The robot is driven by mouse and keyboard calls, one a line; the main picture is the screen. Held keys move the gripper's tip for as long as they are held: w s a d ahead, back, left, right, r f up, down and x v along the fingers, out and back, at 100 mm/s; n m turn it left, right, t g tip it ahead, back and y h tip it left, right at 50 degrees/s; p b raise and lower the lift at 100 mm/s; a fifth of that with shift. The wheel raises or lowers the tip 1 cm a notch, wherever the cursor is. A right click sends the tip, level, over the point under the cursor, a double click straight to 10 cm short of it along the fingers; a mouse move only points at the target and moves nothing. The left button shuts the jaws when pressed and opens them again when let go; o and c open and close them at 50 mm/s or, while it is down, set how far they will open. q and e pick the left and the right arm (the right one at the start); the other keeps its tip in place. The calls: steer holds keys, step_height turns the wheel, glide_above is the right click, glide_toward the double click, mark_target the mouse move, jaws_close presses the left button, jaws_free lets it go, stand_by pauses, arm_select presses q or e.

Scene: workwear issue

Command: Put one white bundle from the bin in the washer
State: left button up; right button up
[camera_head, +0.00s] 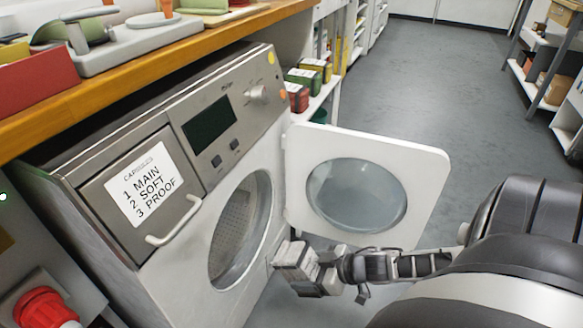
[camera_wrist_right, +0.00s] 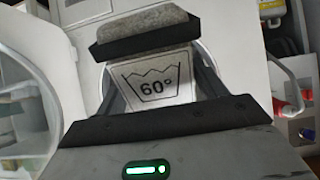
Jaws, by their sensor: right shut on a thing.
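The washer (camera_head: 165,200) stands on the left in the head view, with a lettered drawer front. Its round door (camera_head: 357,192) is swung open to the right, and the drum opening (camera_head: 240,230) shows. My right gripper (camera_head: 310,270) is low, just below the open door and to the right of the drum opening. It is shut on a pale grey-white bundle (camera_head: 290,256), outside the drum. In the right wrist view the bundle (camera_wrist_right: 145,25) has a white tag marked 60° (camera_wrist_right: 155,85). The bin and my left gripper are not in view.
A wooden counter (camera_head: 140,60) with trays runs above the washer. Small coloured boxes (camera_head: 305,78) sit on a shelf behind the door. A red fitting (camera_head: 45,305) is at lower left. Grey floor (camera_head: 440,90) is open behind; shelving (camera_head: 540,85) stands at right.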

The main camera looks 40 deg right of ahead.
steer(key=shift+w, duration=0.35)
steer(key=shift+w+a+b, duration=0.2)
steer(key=shift+w+b, duration=0.1)
steer(key=shift+b, duration=0.05)
arm_select(q)
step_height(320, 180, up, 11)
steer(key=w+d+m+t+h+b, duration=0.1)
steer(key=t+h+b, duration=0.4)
steer(key=b, duration=0.7)
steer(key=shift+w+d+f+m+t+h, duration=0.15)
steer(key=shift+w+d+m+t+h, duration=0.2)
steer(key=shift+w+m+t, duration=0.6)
arm_select(e)
steer(key=w+a, duration=0.4)
steer(key=w, duration=0.6)
steer(key=w+a, duration=0.5)
steer(key=w, duration=0.6)
steer(key=w+a, duration=0.4)
steer(key=w, duration=0.7)
steer(key=shift+a, duration=0.2)
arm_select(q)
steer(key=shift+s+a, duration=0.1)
arm_select(e)
steer(key=shift+r, duration=0.1)
steer(key=o, duration=1.2)
steer(key=shift+o, duration=0.2)
